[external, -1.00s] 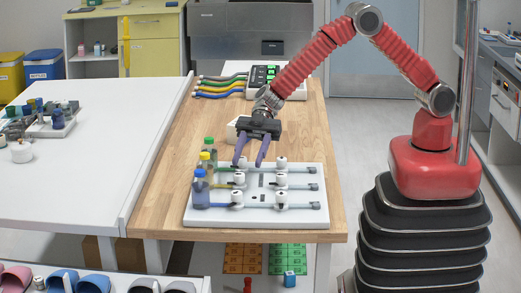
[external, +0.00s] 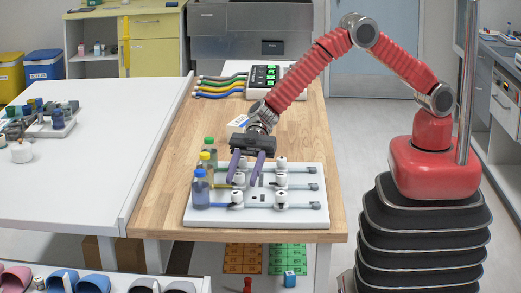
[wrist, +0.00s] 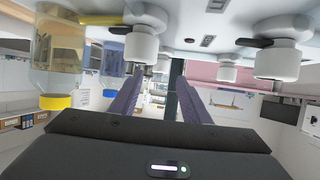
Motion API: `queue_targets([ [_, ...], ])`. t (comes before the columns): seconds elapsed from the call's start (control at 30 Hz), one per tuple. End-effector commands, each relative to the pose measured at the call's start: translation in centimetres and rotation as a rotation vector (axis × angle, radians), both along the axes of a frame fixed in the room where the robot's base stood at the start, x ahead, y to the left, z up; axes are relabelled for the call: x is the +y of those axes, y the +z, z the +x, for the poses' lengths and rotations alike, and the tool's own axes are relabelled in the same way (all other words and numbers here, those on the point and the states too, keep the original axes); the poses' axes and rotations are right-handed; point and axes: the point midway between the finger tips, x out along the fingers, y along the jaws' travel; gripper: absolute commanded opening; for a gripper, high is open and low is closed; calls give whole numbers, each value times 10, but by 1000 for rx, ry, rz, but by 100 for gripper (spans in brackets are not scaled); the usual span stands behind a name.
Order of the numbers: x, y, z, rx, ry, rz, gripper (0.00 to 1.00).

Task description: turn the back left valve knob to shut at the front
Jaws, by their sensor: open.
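The white valve board (external: 215,221) lies on the wooden table, with white knobs in two columns. The back left valve knob (external: 243,164) shows partly between my purple fingers in the external view. My gripper (external: 242,184) is open and empty, pointing down over the left column; whether it touches a knob I cannot tell. In the wrist view, my gripper (wrist: 157,98) has a gap between its fingers, and a nearer left-column knob (wrist: 142,46) shows ahead of them. Which row this knob belongs to is hard to tell.
Bottles with blue (external: 200,190), yellow (external: 205,158) and green caps stand along the board's left edge, close to my gripper. Right-column knobs (external: 281,181) stand to the right. A box with green buttons (external: 264,78) and coloured hoses are at the table's back.

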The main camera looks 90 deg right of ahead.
Motion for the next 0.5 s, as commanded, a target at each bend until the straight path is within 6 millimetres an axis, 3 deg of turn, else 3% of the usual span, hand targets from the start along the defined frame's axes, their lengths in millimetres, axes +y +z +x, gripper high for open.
queue_targets([
  [0.3,44,-19,9,0,2,1,43],
  [0.5,59,-25,13,-1,0,0,43],
])
